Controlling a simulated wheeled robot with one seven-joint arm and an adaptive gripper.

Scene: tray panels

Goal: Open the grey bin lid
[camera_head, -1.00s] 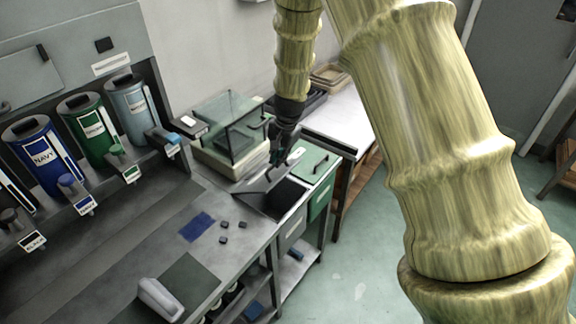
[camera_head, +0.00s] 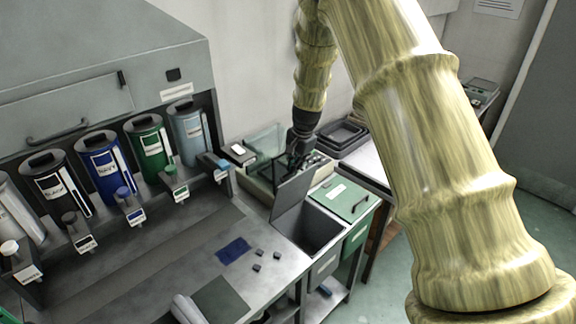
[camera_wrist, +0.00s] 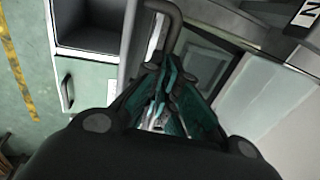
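The grey bin (camera_head: 318,236) is set in the counter's right end, its dark mouth uncovered. Its grey lid (camera_head: 291,203) stands steeply raised on the left side of the mouth. My gripper (camera_head: 294,168) is at the lid's upper edge. In the wrist view my gripper (camera_wrist: 162,72) has its fingers close together, and the lid's bent handle (camera_wrist: 173,22) runs down to the fingertips, so they look shut on it. The exact contact is partly hidden by the fingers. The open bin (camera_wrist: 90,25) shows at the upper left there.
A green lid (camera_head: 347,197) is shut beside the grey bin. A glass-sided box (camera_head: 262,150) stands close behind the raised lid. Black trays (camera_head: 342,136) lie farther back. A blue patch (camera_head: 233,250) and small dark pieces (camera_head: 258,267) lie on the counter.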

